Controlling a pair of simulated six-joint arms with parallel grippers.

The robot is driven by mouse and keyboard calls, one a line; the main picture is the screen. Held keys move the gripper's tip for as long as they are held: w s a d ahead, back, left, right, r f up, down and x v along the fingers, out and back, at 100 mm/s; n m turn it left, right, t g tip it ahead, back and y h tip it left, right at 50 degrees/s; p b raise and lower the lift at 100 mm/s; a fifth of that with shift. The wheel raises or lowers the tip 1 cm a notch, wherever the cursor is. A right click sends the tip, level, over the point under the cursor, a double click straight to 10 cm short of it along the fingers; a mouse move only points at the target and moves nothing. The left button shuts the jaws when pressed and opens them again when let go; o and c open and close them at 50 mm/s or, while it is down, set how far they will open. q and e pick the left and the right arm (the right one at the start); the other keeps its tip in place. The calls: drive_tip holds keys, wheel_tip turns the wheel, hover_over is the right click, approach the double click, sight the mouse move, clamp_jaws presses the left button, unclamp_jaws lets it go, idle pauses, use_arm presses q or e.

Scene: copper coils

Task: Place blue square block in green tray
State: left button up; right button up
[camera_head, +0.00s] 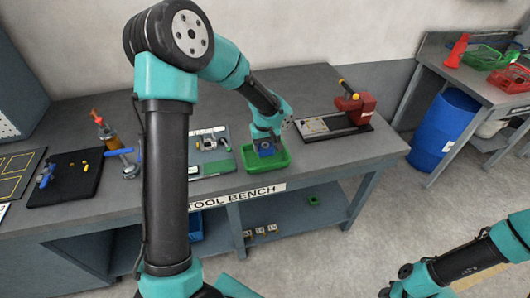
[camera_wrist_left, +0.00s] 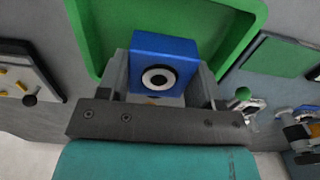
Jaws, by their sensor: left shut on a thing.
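The blue square block (camera_wrist_left: 165,60) has a black and white ring on its face and sits between the fingers of my left gripper (camera_wrist_left: 163,85), which is shut on it. The green tray (camera_wrist_left: 90,45) lies beneath and behind the block in the left wrist view. In the head view, my left gripper (camera_head: 265,143) is over the green tray (camera_head: 280,164) at the bench's front edge, with the blue block (camera_head: 266,152) inside the tray's outline. I cannot tell whether the block touches the tray floor. My right arm shows at the lower right, but its gripper is out of view.
The grey tool bench (camera_head: 320,165) carries a board with small parts (camera_head: 208,143) left of the tray and a red device (camera_head: 355,107) on a black base to the right. A black mat (camera_head: 65,178) lies at the left. A blue barrel (camera_head: 444,130) stands on the floor.

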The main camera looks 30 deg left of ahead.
sight(265, 152)
use_arm(q)
drive_tip(key=shift+f, duration=1.75)
drive_tip(key=shift+f, duration=0.1)
drive_tip(key=o, duration=1.1)
wheel_tip(265, 152, up, 12)
drive_tip(key=shift+r, duration=0.15)
drive_tip(key=shift+d, duration=0.1)
